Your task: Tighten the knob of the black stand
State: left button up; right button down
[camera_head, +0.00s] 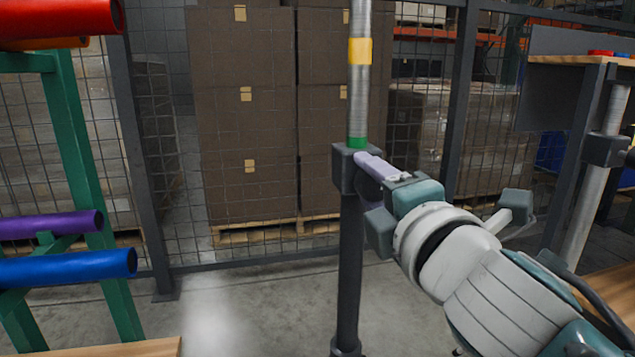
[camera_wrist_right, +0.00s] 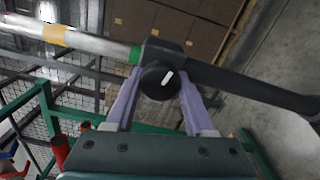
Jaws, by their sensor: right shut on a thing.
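The black stand (camera_head: 349,265) is upright in the middle of the head view. A dark clamp block (camera_head: 344,168) tops its black tube. A silver pole with a green band (camera_head: 358,143) and a yellow band (camera_head: 360,51) rises from the block. My right gripper (camera_head: 369,176) has its lilac fingers at the block. In the right wrist view, the fingers are on either side of the round black knob (camera_wrist_right: 155,84), closed on it. The knob's white mark (camera_wrist_right: 167,78) is tilted. Part of the knob is hidden by the fingers in the head view. My left gripper is not in view.
A green rack (camera_head: 75,150) with red, purple and blue tubes stands at the left. Another silver pole with a dark clamp (camera_head: 605,150) stands at the right beside a wooden-topped bench. A mesh fence and stacked boxes (camera_head: 245,110) are behind.

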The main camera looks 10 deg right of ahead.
jog(key=m, duration=0.3)
jog(key=shift+r+m, duration=0.15)
jog(key=shift+m, duration=0.25)
jog(key=m+p, duration=0.1)
jog(key=m, duration=0.2)
jog(key=shift+r+m, duration=0.1)
jog(key=shift+m, duration=0.2)
jog(key=m+p, duration=0.2)
jog(key=m, duration=0.2)
jog(key=shift+m, duration=0.3)
jog(key=shift+m+p, duration=0.35)
jog(key=shift+m, duration=0.45)
jog(key=shift+c, duration=1.3)
grip_release()
jog(key=shift+d, duration=0.1)
